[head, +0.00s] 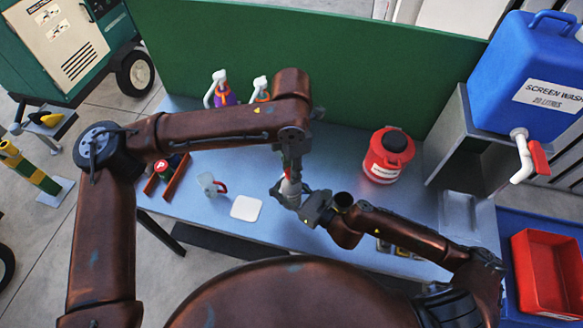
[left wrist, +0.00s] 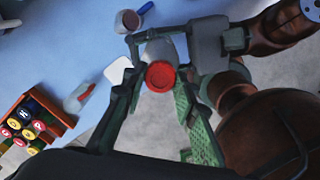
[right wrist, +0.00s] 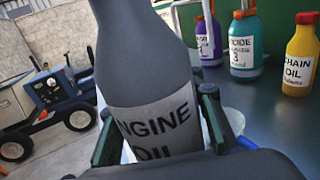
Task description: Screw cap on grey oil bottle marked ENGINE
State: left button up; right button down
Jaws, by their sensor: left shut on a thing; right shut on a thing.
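The grey oil bottle (right wrist: 155,75) stands close in the right wrist view, its white label reading "NGINE OIL"; its top is out of that frame. My right gripper (head: 312,208) is shut around the bottle's body, one finger on each side in the right wrist view (right wrist: 160,130). The bottle (head: 290,188) is upright or nearly so in the head view. A red cap (left wrist: 160,76) sits between the fingers of my left gripper (left wrist: 157,88), which is shut on it. The cap is directly over the bottle's top; whether they touch I cannot tell.
A white square mat (head: 246,207) lies nearby. A red canister (head: 387,157) stands to the right. Spray bottles (head: 221,92) stand behind, before a green panel (head: 340,60).

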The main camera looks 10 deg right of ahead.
pick_arm(q)
jog(key=m, duration=0.3)
jog(key=shift+w, duration=0.1)
jog(key=o, duration=0.7)
jog(key=shift+r, duration=0.1)
jog(key=shift+r, duration=2.2)
jog(key=shift+n, duration=0.3)
jog(key=shift+c, duration=0.3)
